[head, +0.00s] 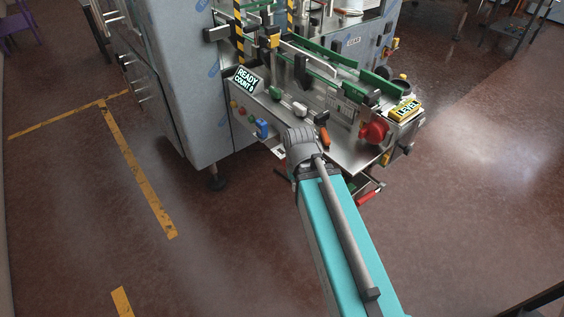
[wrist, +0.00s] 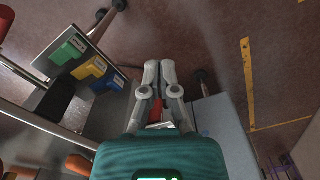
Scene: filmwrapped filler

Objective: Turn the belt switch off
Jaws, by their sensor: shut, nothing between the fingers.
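In the wrist view a panel carries a green control (wrist: 69,50), a yellow control (wrist: 90,68) and a blue control (wrist: 108,82). I cannot read which is the belt switch. My gripper (wrist: 160,68) is shut and empty, with its tips right of and apart from these controls. In the head view my own wrist hides its fingers.
A display (head: 245,80) reads READY, COUNT 0. An orange handle (head: 324,137) and a green-railed conveyor (head: 330,68) are by my wrist. The floor at left is open, with yellow tape (head: 140,170).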

